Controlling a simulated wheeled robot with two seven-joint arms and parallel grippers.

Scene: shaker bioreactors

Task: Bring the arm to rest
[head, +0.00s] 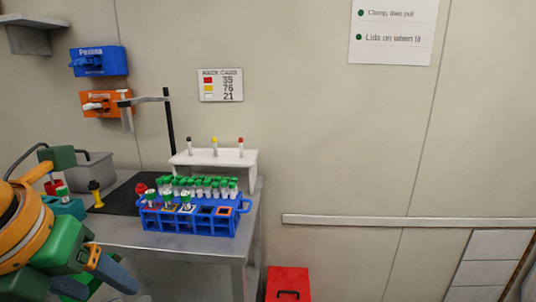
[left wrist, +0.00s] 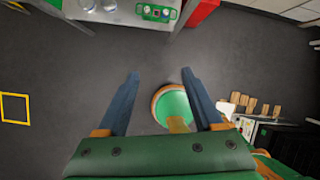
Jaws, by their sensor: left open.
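My left gripper (head: 112,282) is at the lower left of the head view, in front of the table's left part and below its top. In the left wrist view, its two blue fingers (left wrist: 160,75) are spread wide, with no object held between them. Dark floor shows beyond the fingertips. My left arm comes in from the left edge in orange and green. My right gripper does not show in either view.
A grey table (head: 180,250) holds a blue tube rack (head: 190,225) and a white rack (head: 245,165) with capped tubes. A black stand (head: 170,120) rises behind them. A red box (head: 287,284) is on the floor right of the table. Floor beneath the gripper looks mostly clear.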

